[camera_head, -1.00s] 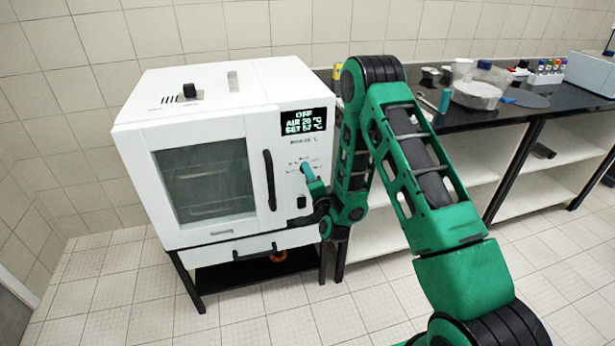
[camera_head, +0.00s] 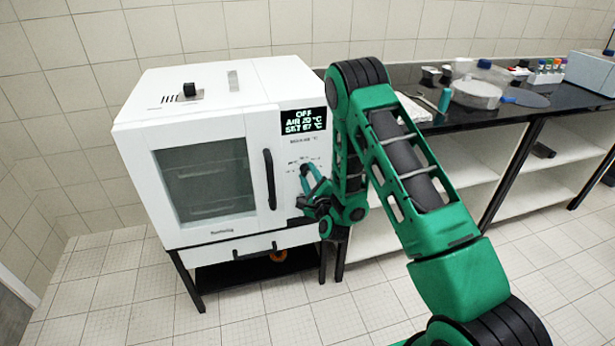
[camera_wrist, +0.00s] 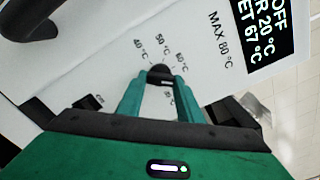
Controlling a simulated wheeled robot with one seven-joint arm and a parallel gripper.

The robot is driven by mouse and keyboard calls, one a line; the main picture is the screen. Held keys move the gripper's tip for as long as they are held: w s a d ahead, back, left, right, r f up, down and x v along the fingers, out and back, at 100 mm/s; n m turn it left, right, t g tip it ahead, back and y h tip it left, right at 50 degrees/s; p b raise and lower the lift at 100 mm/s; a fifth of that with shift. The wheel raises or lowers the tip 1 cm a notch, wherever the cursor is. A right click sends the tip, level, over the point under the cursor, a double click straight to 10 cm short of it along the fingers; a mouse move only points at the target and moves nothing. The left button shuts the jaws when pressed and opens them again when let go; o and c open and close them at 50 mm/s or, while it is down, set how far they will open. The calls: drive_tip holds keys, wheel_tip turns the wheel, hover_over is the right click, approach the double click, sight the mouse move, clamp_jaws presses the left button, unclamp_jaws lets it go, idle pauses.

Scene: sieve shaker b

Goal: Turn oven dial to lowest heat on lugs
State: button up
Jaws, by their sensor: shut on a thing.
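The white oven (camera_head: 225,130) stands at the left with its glass door closed. Its display (camera_head: 303,121) reads OFF, AIR 20 °C, SET 67 °C; it also shows in the wrist view (camera_wrist: 262,28). The black dial (camera_wrist: 160,74) on the oven front has printed marks around it, with 40, 50 and 60 °C readable, and MAX 80 °C printed above. My gripper (camera_wrist: 160,84) is shut on the dial, one green finger on each side of it. In the head view my gripper (camera_head: 308,178) is at the panel right of the door handle (camera_head: 269,180), and it partly hides the dial.
A black bench (camera_head: 455,115) with a sieve, bottles and tubes stands to the right, with white shelves below. The dark door handle is close left of my gripper. The floor in front is clear.

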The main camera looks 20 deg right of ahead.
drive_tip(key=shift+f+m, duration=0.25)
drive_tip(key=shift+m, duration=0.85)
drive_tip(key=o, duration=1.1)
drive_tip(key=shift+s, duration=0.1)
